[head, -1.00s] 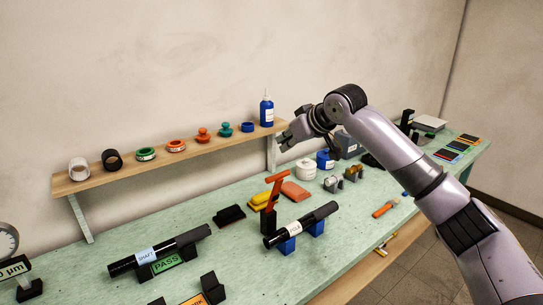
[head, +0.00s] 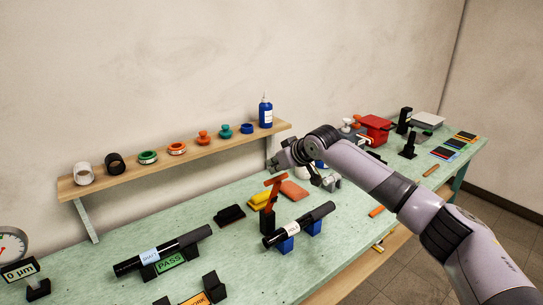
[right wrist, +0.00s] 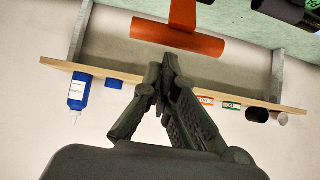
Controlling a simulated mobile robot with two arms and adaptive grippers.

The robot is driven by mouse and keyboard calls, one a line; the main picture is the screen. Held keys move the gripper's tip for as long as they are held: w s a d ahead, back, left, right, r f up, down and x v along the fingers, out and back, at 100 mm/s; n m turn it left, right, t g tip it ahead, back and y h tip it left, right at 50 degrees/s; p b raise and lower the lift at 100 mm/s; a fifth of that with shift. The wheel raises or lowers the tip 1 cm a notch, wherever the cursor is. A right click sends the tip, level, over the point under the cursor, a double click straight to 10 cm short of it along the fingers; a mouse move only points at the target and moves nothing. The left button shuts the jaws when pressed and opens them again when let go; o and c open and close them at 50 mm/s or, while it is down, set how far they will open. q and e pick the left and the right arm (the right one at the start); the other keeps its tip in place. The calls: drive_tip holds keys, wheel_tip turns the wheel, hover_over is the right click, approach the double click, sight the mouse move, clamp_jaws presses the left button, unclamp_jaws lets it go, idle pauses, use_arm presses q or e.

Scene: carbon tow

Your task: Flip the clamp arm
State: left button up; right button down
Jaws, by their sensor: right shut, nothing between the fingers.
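The clamp arm (head: 274,186) is an orange-red T-shaped lever on a black post, standing upright and tilted behind the black shaft (head: 299,223) with a white label, which rests on blue supports (head: 286,245). In the right wrist view its orange crossbar (right wrist: 178,38) is just beyond my fingertips. My right gripper (head: 272,166) is close above the lever in the head view. In the right wrist view the gripper (right wrist: 163,72) is shut and empty; I cannot tell whether it touches the bar. My left gripper is not in view.
A wooden shelf (head: 185,164) with rings, knobs and a blue bottle (head: 266,112) runs along the wall behind. A second shaft (head: 162,251) lies at the left by a green PASS sign (head: 171,262). Yellow and orange blocks (head: 294,190) lie behind the clamp.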

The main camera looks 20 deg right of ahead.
drive_tip(key=shift+s+f, duration=0.1)
drive_tip(key=shift+s, duration=0.1)
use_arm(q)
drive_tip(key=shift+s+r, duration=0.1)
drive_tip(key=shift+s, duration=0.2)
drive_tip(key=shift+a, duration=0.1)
use_arm(e)
drive_tip(key=shift+f, duration=0.1)
drive_tip(key=shift+s+f, duration=0.1)
